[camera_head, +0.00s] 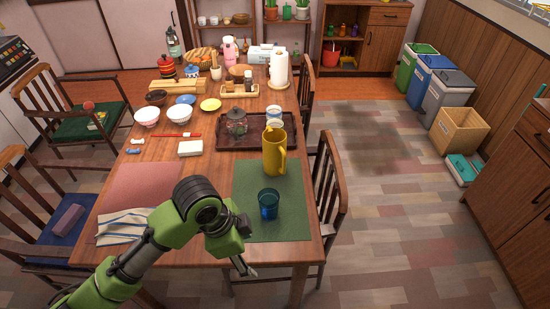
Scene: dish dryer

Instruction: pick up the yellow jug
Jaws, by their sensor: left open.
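The yellow jug (273,155) stands upright on the table at the back edge of the green placemat (292,222), in front of the dark tray. Its handle is on its right side. My left gripper (246,268) is low over the table's front edge, at the front left of the green placemat. It is open and empty, apart from the jug and nearer to me. Much of the gripper is hidden behind my green arm. My right gripper is not in view.
A blue glass (268,204) stands on the green placemat between my gripper and the jug. A dark tray (229,145) with a glass teapot (236,122) is behind the jug. A chair (328,190) stands close at the table's right edge. White bowls (147,116) are farther left.

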